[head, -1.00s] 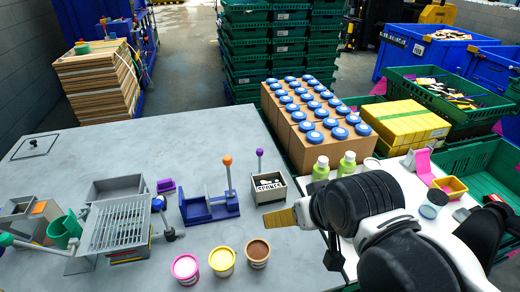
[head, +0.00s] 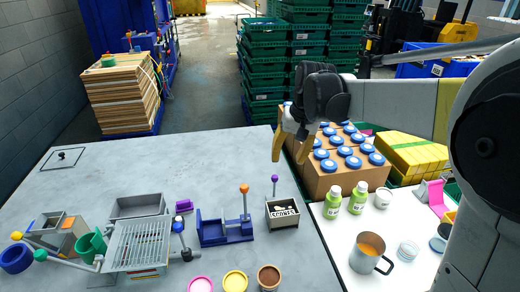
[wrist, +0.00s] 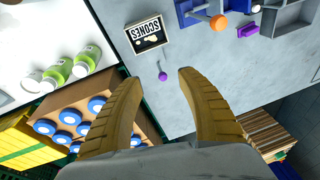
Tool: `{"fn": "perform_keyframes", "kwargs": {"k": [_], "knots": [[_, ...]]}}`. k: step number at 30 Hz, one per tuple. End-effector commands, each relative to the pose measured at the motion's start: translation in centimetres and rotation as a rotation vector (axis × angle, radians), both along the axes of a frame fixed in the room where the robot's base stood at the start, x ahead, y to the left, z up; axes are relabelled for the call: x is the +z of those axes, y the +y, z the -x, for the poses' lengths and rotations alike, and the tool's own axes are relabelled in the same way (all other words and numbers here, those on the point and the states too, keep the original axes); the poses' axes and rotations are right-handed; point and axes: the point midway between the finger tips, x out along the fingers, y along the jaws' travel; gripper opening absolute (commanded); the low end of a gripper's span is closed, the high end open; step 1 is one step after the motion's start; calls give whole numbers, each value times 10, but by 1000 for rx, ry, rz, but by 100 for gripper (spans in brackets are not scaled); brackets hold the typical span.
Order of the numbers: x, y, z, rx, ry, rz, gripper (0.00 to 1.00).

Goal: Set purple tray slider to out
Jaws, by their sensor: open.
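A purple ball knob on a thin stem (head: 275,179) stands behind the box marked SCONES (head: 282,212). A separate small purple block (head: 183,206) lies on the grey table, left of the blue lever device. I cannot tell for sure which purple part is the tray slider. The wrist view also shows the purple knob (wrist: 162,77), seen between the fingertips, and the purple block (wrist: 238,31). My gripper (head: 290,158) has yellow fingers spread apart and empty. It is raised near the table's far right corner, behind the knob and apart from it.
The blue device (head: 224,230) with an orange-knobbed lever stands left of the SCONES box. A grey grated tray (head: 140,243) is farther left. Boxes with blue lids (head: 340,180), green bottles (head: 332,203) and a mug (head: 370,253) are on the right. The table's back middle is clear.

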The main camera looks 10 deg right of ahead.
Motion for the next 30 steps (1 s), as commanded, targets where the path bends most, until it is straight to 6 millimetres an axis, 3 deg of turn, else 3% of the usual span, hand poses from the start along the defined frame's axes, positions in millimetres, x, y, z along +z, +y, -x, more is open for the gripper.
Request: {"fn": "perform_keyframes", "kwargs": {"k": [1,3,6,10,19,30], "knots": [[-3,-2,-22,-7,29,-13,46],[-14,-5,-44,-14,70,-31,46],[-31,-9,-69,-21,119,-53,46],[-51,-12,-89,-28,165,-71,46],[-80,-10,-98,-30,189,-81,46],[-149,3,-101,-29,187,-81,46]]}}
